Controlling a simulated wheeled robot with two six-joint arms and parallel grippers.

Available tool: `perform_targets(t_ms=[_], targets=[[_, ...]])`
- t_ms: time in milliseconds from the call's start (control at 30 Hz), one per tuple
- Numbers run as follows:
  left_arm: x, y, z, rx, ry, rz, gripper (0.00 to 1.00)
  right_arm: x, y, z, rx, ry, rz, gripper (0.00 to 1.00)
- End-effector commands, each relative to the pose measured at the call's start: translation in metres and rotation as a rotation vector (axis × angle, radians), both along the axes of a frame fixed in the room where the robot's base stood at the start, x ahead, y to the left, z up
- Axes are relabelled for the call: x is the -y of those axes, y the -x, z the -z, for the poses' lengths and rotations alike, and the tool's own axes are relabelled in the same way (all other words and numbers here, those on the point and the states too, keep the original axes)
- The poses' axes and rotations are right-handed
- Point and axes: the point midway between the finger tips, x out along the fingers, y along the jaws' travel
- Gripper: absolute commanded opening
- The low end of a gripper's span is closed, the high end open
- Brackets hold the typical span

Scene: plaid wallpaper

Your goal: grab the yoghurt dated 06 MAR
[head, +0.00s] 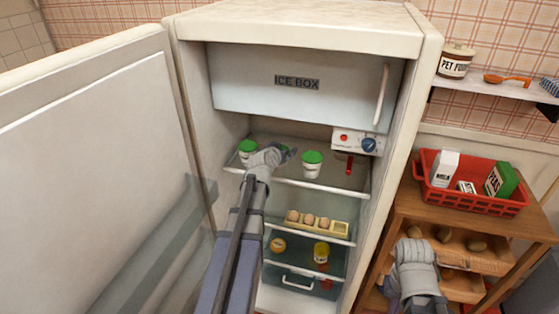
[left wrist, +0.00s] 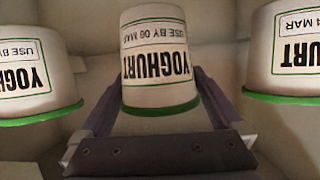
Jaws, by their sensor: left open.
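Three white yoghurt pots with green lids stand on the fridge's upper shelf (head: 327,187). The middle pot (left wrist: 157,60) reads "USE BY 06 MAR" upside down in the left wrist view. My left gripper (head: 277,156) is open, with a finger on each side of this pot; I cannot tell whether they touch it. In the head view, the gripper mostly hides it. One neighbour (left wrist: 32,75) shows "USE BY" with its date cut off; the other (left wrist: 287,55) shows "4 MAR", cut off at the frame edge. My right gripper (head: 416,300) is by the wooden cart, its jaws unclear.
The fridge door (head: 90,170) stands open at left. The ice box (head: 290,85) is above the shelf, with a control box (head: 356,141) at right. An egg tray (head: 317,224) is below. A red basket (head: 475,200) sits on the cart.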

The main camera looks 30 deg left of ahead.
Motion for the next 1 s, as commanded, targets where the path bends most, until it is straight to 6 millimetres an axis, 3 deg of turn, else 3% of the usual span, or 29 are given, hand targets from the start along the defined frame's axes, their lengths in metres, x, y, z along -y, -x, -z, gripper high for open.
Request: perform_targets(t_ms=[67,733,1000], targets=[[0.0002,0.0006,-0.0005,0.0,0.0,0.0,1.0,0.0,0.0001,-0.0005,0.0,0.0,0.0,0.0],[0.0001,0.0009,-0.0003,-0.001,-0.001,0.0,0.25,-0.0001,0.0,-0.0005,0.0,0.0,0.0,0.0],[0.0007,0.0009,-0.0015,-0.001,-0.001,0.0,0.24,0.0,0.0,-0.0017,0.0,0.0,0.0,0.0]])
